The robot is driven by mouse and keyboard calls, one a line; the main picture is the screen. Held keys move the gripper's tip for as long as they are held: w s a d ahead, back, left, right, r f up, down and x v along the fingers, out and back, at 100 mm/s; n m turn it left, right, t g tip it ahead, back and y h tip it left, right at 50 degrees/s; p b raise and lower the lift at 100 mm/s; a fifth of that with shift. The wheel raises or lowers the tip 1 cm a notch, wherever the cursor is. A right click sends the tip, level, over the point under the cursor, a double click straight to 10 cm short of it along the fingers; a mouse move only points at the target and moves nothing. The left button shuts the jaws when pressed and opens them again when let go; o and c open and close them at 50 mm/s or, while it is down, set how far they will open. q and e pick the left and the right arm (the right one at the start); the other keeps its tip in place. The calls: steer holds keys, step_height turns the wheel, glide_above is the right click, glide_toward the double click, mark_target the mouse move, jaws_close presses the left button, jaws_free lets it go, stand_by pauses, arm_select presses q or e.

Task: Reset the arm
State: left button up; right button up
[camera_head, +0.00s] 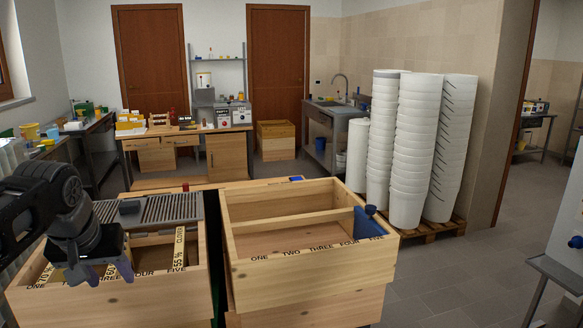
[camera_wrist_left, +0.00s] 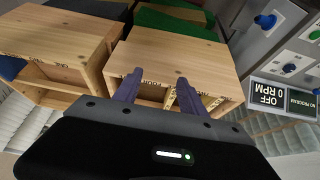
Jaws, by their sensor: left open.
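My left arm comes in from the left edge in the head view. My left gripper (camera_head: 100,272) is open with nothing seen between its fingers. It is over the front part of the left wooden box and hides part of its label strip. In the left wrist view both purple-grey fingers (camera_wrist_left: 157,90) stand apart, with wooden furniture showing beyond them. My right gripper is in neither view.
The left wooden box (camera_head: 120,300) carries a grey slatted grille (camera_head: 160,207). The right wooden box (camera_head: 305,283) holds a blue piece (camera_head: 367,224) at its right end. White bucket stacks (camera_head: 412,150) stand on a pallet at right. Floor right of the boxes is clear.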

arm_select(q)
steer(key=w+d+f+m+t+h, duration=0.2)
steer(key=w+d+f+t, duration=0.1)
steer(key=w+d+f, duration=0.65)
steer(key=d+f+g+h+b, duration=0.15)
steer(key=d+f, duration=0.25)
steer(key=f, duration=0.8)
steer(key=d+f+t+h+b, duration=0.15)
steer(key=d+f, duration=0.35)
steer(key=f, duration=0.7)
steer(key=s+d+f+g+b, duration=0.2)
steer(key=s+d+f, duration=0.1)
steer(key=s+f, duration=0.6)
steer(key=s+d+f+g+b, duration=0.2)
steer(key=s+d+f+g, duration=0.1)
steer(key=s+f, duration=0.7)
steer(key=s+d+f+g+b, duration=0.1)
steer(key=s+d+f, duration=0.3)
steer(key=s+f, duration=0.6)
steer(key=shift+d+g+h+b, duration=0.3)
steer(key=shift+g+b, duration=0.1)
steer(key=shift+g, duration=0.4)
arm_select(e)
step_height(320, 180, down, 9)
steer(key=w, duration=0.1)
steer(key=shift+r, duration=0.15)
